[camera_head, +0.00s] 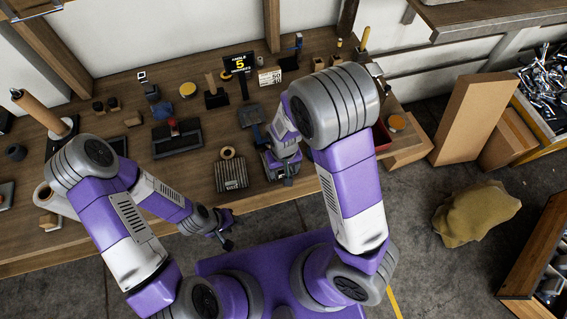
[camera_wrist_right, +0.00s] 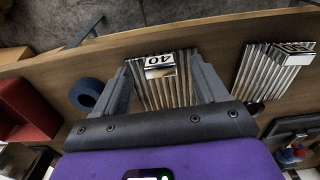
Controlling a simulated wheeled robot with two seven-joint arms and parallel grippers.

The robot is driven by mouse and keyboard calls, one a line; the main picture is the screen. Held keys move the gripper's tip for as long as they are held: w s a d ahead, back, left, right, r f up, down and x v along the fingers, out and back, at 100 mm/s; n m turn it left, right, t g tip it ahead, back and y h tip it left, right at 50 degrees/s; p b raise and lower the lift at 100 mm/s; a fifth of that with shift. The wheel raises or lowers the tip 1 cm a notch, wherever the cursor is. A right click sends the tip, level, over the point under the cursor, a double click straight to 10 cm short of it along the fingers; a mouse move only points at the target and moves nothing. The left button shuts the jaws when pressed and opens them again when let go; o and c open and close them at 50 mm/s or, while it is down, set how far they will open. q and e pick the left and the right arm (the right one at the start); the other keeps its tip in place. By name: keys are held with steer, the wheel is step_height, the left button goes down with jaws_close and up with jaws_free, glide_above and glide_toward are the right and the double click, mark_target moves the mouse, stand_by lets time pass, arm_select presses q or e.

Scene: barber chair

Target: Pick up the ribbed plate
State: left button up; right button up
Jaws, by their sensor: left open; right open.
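Two ribbed metal plates show in the right wrist view. One ribbed plate with a label reading "40" (camera_wrist_right: 165,90) lies between the fingers of my right gripper (camera_wrist_right: 170,78), which is open with one finger on each side. I cannot tell if the fingers touch it. The other ribbed plate (camera_wrist_right: 272,75) lies to the right, with a small block on it; in the head view it lies on the bench (camera_head: 231,175), left of my right gripper (camera_head: 283,172). There the right gripper mostly hides the first plate. My left gripper (camera_head: 224,232) is open and empty, off the bench's front edge.
A dark tray with a red-topped tool (camera_head: 176,136) stands left of the plates. A price sign (camera_head: 240,64) stands farther back. The bench's front edge is near the plates.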

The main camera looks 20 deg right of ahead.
steer(key=shift+f, duration=1.1)
jaws_close()
